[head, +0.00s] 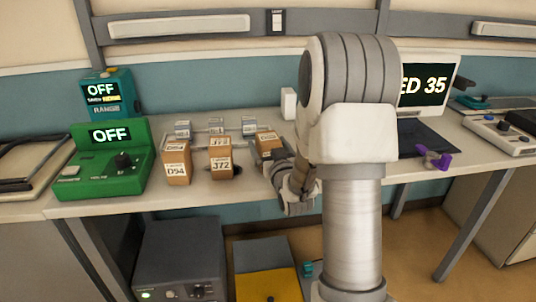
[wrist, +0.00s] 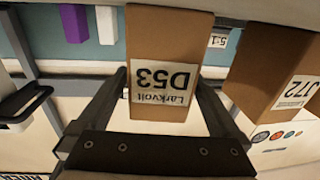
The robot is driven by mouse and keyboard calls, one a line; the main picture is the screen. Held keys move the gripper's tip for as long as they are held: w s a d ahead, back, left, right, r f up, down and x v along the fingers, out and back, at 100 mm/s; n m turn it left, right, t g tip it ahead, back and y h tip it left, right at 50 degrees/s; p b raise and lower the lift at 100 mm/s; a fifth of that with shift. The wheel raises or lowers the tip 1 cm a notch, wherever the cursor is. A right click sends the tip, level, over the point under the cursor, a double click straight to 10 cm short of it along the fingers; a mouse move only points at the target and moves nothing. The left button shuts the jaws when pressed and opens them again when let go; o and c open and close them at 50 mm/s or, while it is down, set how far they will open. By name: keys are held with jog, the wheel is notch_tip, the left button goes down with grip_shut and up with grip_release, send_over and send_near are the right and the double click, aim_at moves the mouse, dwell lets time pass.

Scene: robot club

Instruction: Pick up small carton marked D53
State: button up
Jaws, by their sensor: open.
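The small carton marked D53 (wrist: 168,60) shows upside down in the wrist view, brown with a white label reading "D53 Larkvolt". It stands between the two fingers of my gripper (wrist: 163,92), which are open on either side of it. I cannot tell whether either finger touches it. In the head view, a brown carton (head: 267,142) at the right end of the row, its label too small to read, appears to be the same one. My gripper (head: 274,172) is just in front of it, partly hidden by my arm.
The carton J72 (head: 220,159) stands close beside it, also in the wrist view (wrist: 275,75), with carton D94 (head: 176,162) farther left. Small labelled items (head: 216,126) stand behind. A green device (head: 105,158) reading OFF is at the left. Purple-ended object (head: 434,158) lies right.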

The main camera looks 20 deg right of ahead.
jog(key=shift+w, duration=0.25)
jog(key=c, duration=1.5)
jog(key=shift+r, duration=0.1)
jog(key=shift+c, duration=0.2)
